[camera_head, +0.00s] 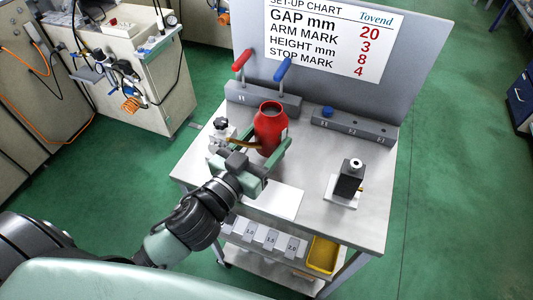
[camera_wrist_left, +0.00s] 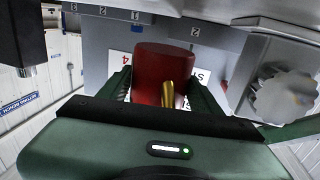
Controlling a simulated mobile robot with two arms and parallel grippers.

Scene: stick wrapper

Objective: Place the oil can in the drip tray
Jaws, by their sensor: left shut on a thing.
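The red oil can (camera_head: 269,122) stands about upright over the left part of the metal bench, with a brass-coloured spout towards my wrist. My left gripper (camera_head: 266,152) is shut on it, one finger on each side. In the left wrist view the can (camera_wrist_left: 163,62) sits between the fingers of the gripper (camera_wrist_left: 164,98). I cannot tell whether its base touches the bench. A yellow tray (camera_head: 323,254), which looks like the drip tray, is on the lower shelf at the front right, partly under the bench top. My right gripper is not in view.
A knobbed fixture (camera_head: 221,133) stands close left of the can. Behind is a block with red and blue levers (camera_head: 262,100). A black device (camera_head: 349,181) stands at the right. A white sheet (camera_head: 274,198) lies at the front, above numbered blocks (camera_head: 270,238) on the shelf.

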